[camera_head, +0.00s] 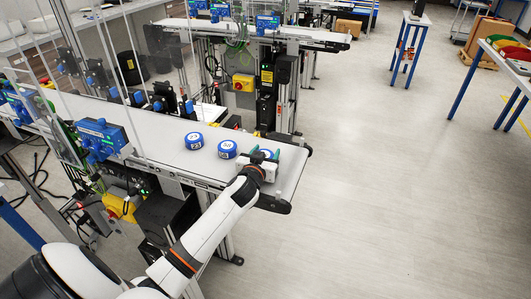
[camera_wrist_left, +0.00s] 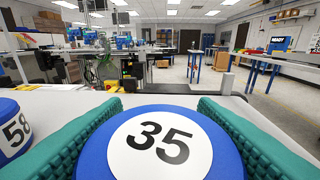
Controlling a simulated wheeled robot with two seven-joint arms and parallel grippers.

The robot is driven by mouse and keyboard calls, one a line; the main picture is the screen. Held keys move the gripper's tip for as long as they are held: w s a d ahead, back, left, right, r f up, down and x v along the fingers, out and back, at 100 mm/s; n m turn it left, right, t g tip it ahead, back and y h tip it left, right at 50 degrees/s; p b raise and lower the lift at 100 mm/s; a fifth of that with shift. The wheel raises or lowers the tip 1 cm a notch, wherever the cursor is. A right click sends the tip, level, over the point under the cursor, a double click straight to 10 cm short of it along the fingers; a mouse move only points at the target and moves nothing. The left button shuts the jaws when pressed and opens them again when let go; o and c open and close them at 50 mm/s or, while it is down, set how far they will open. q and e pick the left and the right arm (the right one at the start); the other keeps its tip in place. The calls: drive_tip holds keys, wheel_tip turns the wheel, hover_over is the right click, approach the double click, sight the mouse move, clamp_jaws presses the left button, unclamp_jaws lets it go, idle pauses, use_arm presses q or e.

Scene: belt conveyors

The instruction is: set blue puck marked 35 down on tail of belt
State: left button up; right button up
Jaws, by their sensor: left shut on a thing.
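The blue puck marked 35 (camera_wrist_left: 163,145) has a white disc on top and sits level between the two green-padded fingers of my left gripper in the left wrist view. In the head view my left gripper (camera_head: 263,157) is over the right end of the near belt (camera_head: 290,165), shut on this puck, which is mostly hidden there. I cannot tell if the puck touches the belt. A blue puck marked 58 (camera_wrist_left: 12,130) shows at the left of the wrist view. My right gripper is not in view.
Two blue pucks, the nearer one (camera_head: 227,149) and the farther one (camera_head: 194,141), stand on the belt left of my gripper. A blue sensor box (camera_head: 101,138) is at the belt's near edge. The belt's right end is clear, with open floor (camera_head: 400,190) beyond.

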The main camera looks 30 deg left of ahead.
use_arm(q)
drive_tip(key=o, duration=0.7)
drive_tip(key=shift+c, duration=0.2)
drive_tip(key=o, duration=0.3)
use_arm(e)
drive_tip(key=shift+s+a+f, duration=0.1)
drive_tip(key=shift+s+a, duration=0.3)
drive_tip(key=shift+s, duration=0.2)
use_arm(q)
drive_tip(key=shift+r, duration=0.1)
drive_tip(key=shift+s+d, duration=0.1)
drive_tip(key=shift+s, duration=0.15)
drive_tip(key=b+v, duration=0.2)
drive_tip(key=v, duration=0.8)
drive_tip(key=shift+s, duration=0.25)
drive_tip(key=shift+s+d, duration=0.15)
drive_tip(key=shift+s, duration=0.35)
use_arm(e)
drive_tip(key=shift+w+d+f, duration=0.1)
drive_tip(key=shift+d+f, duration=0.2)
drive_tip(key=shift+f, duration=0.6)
